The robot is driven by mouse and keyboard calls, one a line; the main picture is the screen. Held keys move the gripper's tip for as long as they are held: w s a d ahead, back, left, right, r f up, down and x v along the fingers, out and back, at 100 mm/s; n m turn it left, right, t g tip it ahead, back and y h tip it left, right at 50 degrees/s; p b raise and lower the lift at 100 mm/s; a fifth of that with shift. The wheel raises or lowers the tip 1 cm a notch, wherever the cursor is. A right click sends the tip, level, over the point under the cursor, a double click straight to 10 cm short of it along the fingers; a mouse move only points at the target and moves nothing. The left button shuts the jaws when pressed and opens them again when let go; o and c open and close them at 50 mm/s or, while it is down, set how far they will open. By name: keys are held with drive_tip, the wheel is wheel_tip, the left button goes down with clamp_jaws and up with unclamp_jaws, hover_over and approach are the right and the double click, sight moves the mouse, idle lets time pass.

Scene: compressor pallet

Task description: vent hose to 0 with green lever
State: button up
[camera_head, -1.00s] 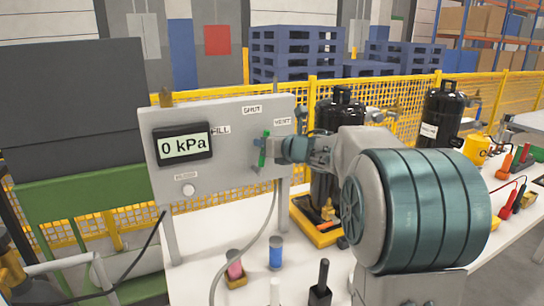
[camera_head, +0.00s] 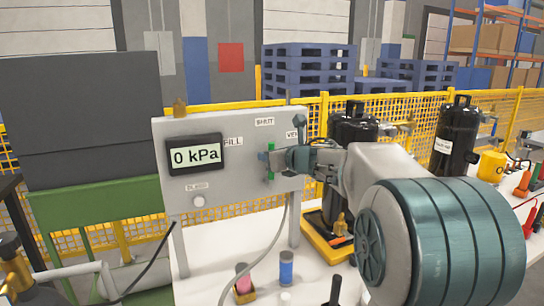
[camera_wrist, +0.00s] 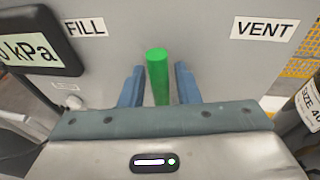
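The grey panel (camera_head: 235,185) carries a display (camera_head: 195,154) reading 0 kPa. The green lever (camera_head: 270,162) stands roughly upright on the panel, below the SHUT label (camera_head: 265,121). In the wrist view the green lever (camera_wrist: 158,75) stands between the two blue fingers of my gripper (camera_wrist: 159,85), with a visible gap on each side. My gripper (camera_head: 280,160) is open around the lever. The FILL label (camera_wrist: 85,27) is left of it and the VENT label (camera_wrist: 265,28) right. In the head view, my gripper partly hides VENT.
A white knob (camera_head: 199,201) sits under the display. A grey hose (camera_head: 262,252) hangs below the panel. Blue (camera_head: 286,266) and pink (camera_head: 242,277) cylinders stand on the white table. Black tanks (camera_head: 455,140) stand right, before a yellow fence (camera_head: 400,140).

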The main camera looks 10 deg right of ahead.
drive_tip(key=shift+o, duration=0.3)
drive_tip(key=v, duration=1.4)
drive_tip(key=shift+w+a, duration=0.1)
drive_tip(key=s+d+f+m+g+h+p, duration=0.1)
drive_tip(key=s+d+m+h+p, duration=0.25)
drive_tip(key=m, duration=0.95)
drive_tip(key=s+d+m+g+h+p, duration=0.1)
drive_tip(key=s+m+h+p, duration=0.4)
drive_tip(key=m, duration=0.8)
drive_tip(key=s+a+f+m+g+y+p, duration=0.1)
drive_tip(key=s+a+f+m+g+p, duration=0.1)
drive_tip(key=s+a+f+m+g, duration=0.2)
drive_tip(key=s+a+f+m+g+y+p, duration=0.1)
drive_tip(key=s+a+f+m+g, duration=0.4)
drive_tip(key=s+m, duration=0.5)
drive_tip(key=shift+s+a+f+m+p, duration=0.4)
drive_tip(key=shift+s+f, duration=0.45)
drive_tip(key=shift+s, duration=0.35)
